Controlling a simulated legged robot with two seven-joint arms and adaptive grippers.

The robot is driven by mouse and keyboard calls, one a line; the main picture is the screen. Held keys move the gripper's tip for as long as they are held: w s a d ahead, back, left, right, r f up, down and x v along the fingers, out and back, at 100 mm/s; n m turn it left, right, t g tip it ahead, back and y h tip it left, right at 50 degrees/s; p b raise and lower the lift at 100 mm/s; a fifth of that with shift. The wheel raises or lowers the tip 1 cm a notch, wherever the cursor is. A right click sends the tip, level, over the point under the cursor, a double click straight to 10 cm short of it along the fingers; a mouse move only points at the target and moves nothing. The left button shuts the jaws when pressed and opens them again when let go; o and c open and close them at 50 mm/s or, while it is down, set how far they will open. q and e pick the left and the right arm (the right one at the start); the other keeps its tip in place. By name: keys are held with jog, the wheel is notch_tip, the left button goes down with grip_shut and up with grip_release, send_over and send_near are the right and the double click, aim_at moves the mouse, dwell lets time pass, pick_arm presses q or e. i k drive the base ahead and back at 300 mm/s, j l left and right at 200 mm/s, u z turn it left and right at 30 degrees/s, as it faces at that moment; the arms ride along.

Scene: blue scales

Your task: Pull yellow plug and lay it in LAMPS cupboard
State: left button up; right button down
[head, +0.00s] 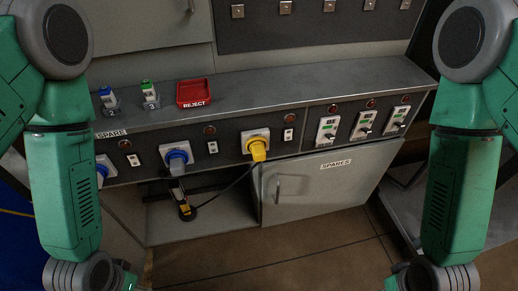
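A closed grey cupboard door (290,205) to the right bears a label that looks like SPARES (336,164). No LAMPS label is readable in view. Both my arms come down at the sides, and their grippers are below the frame.
A blue plug (177,158) is in a socket left of the yellow one, and another blue one (104,170) is partly behind my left arm. A red REJECT tray (194,92) and small blue and green items (149,93) stand on the ledge.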

aim_at(257, 147)
jog(key=i+l+u, duration=0.1)
jog(key=l+u, duration=0.25)
jog(key=l, duration=0.45)
jog(key=l+u, duration=0.4)
jog(key=l, duration=0.4)
jog(key=k+l+u, duration=0.15)
jog(key=l+u, duration=0.2)
jog(key=l, duration=0.4)
